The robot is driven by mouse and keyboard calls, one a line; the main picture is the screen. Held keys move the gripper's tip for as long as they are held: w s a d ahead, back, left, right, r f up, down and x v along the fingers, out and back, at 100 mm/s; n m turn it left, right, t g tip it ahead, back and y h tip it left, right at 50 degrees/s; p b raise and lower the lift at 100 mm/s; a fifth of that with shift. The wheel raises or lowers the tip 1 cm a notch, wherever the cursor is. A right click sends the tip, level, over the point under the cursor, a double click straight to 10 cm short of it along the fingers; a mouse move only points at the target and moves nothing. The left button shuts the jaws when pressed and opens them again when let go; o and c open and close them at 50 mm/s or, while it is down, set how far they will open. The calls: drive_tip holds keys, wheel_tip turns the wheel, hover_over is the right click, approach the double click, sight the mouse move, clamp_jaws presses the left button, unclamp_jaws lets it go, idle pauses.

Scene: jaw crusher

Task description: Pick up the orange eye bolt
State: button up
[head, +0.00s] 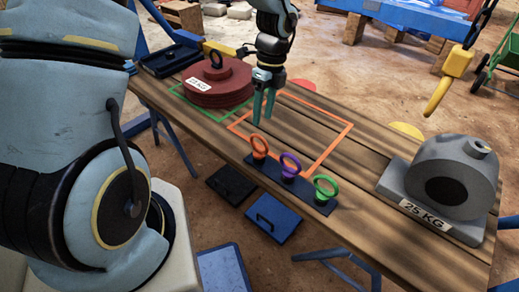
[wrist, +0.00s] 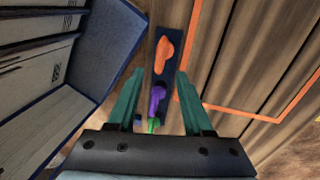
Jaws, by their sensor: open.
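The orange eye bolt (head: 259,147) stands upright at the left end of a dark rack (head: 303,190) on the wooden table. A purple eye bolt (head: 290,165) and a green eye bolt (head: 325,187) stand in the same rack. My gripper (head: 263,120) has teal fingers pointing down, and in the head view it appears just above the orange bolt. In the wrist view, the orange bolt (wrist: 163,57) shows just beyond and between the spread fingertips (wrist: 158,74). The purple bolt (wrist: 157,100) lies between the fingers in that picture. The gripper is open and empty.
A dark red weight stack (head: 220,85) with its own eye bolt stands left on a green outline. An orange outline (head: 325,160) marks bare tabletop behind the rack. A grey 25 KG casting (head: 440,180) stands right. A yellow hook (head: 445,85) hangs at upper right.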

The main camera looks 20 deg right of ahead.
sight(258, 135)
drive_tip(key=f, duration=0.2)
drive_tip(key=a+f, duration=0.1)
drive_tip(key=f, duration=0.5)
drive_tip(key=shift+s+a, duration=0.3)
drive_tip(key=shift+s, duration=0.05)
clamp_jaws()
idle(1.0)
